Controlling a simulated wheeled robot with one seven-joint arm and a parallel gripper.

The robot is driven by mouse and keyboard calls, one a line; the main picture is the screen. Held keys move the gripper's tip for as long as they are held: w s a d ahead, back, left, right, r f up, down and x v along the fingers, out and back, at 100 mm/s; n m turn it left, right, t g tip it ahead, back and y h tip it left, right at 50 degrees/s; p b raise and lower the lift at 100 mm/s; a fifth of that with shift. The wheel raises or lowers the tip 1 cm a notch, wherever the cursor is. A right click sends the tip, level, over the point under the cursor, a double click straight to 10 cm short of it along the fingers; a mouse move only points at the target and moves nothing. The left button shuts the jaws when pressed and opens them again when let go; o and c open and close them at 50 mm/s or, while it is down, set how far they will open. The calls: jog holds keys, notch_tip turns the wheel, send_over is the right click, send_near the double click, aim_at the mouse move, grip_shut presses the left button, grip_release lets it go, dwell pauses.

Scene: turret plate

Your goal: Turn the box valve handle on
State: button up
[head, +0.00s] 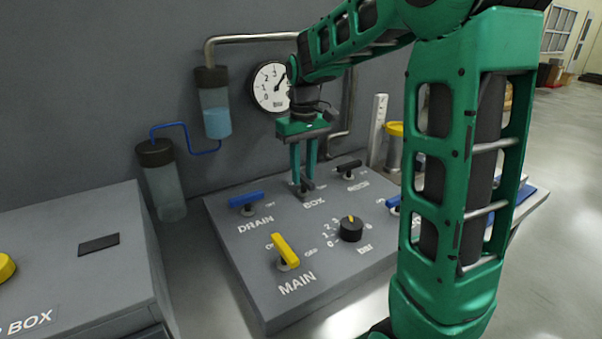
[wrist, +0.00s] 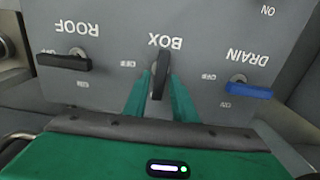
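The box valve handle (wrist: 161,72) is a dark lever under the BOX lettering on the grey panel (head: 235,270). In the wrist view it runs up and down the picture, crosswise to the ROOF and DRAIN handles, with an OFF mark to its left. In the head view only a small dark part of the handle (head: 306,187) shows below the fingertips. My gripper (head: 303,180) points down at it, with one green finger close on each side. In the wrist view the fingers (wrist: 161,92) appear to press against it.
A blue DRAIN handle (head: 246,199) and a black ROOF handle (head: 349,166) flank it. A yellow MAIN handle (head: 286,250) and a black bar knob (head: 351,229) stand in front. A round gauge (head: 271,86) and pipes are behind my gripper.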

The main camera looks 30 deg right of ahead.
aim_at(303, 177)
jog(key=shift+o, duration=0.2)
jog(key=shift+s+f, duration=0.1)
notch_tip(303, 177, up, 11)
dwell(0.5)
jog(key=shift+f, duration=0.15)
dwell(0.3)
